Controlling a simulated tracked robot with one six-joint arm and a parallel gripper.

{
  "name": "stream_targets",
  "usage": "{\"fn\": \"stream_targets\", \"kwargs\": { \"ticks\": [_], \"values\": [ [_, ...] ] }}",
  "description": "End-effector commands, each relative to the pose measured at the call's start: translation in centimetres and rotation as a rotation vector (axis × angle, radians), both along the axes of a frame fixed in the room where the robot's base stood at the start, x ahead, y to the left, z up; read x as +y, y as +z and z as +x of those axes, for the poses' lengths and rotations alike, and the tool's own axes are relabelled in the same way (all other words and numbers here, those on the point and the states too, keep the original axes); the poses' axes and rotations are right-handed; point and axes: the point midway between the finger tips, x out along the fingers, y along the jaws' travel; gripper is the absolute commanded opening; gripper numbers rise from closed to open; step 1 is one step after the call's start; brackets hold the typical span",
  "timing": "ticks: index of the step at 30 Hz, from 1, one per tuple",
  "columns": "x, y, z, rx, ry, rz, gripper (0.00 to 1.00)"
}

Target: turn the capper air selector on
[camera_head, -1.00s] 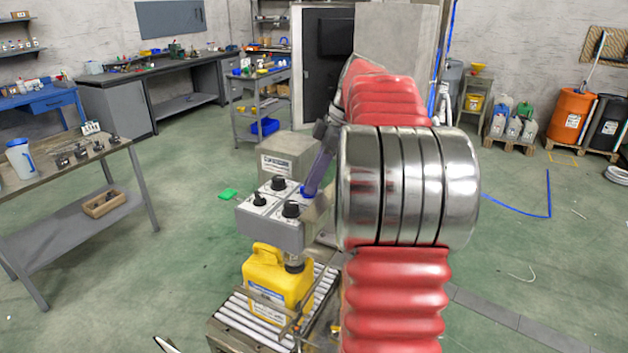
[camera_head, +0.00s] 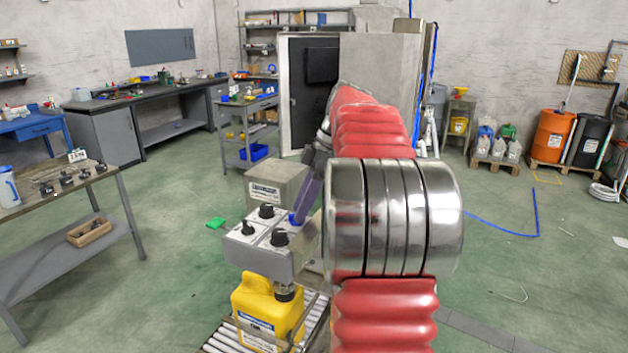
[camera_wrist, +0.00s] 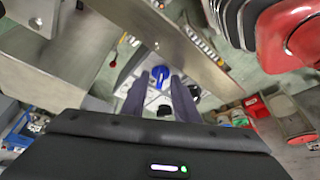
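A grey control box (camera_head: 262,258) with a light top panel stands left of my arm in the head view. It carries several black knobs, one (camera_head: 280,238) near its front. A blue knob (camera_head: 296,219) sits at the panel's right side, partly hidden by my gripper (camera_head: 300,212). In the wrist view the blue knob (camera_wrist: 160,73) shows a pale bar across its face. My gripper (camera_wrist: 158,82) is open, its two dark purple fingers on either side of the blue knob's line. I cannot tell whether they touch it. No label is readable.
A yellow jug (camera_head: 265,307) stands below the control box on a roller conveyor (camera_head: 222,340). A grey cabinet (camera_head: 276,185) stands behind the box. A workbench (camera_head: 100,170) is at the left. Open green floor lies to the right of my arm.

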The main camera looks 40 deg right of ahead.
Motion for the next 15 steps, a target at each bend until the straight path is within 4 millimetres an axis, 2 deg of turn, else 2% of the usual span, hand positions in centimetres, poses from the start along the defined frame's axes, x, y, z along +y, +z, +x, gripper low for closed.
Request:
{"fn": "stream_targets", "kwargs": {
  "ticks": [15],
  "values": [
    [-2.2,6.4,-1.6,-0.002,-0.002,-0.003,0.27]
  ]
}}
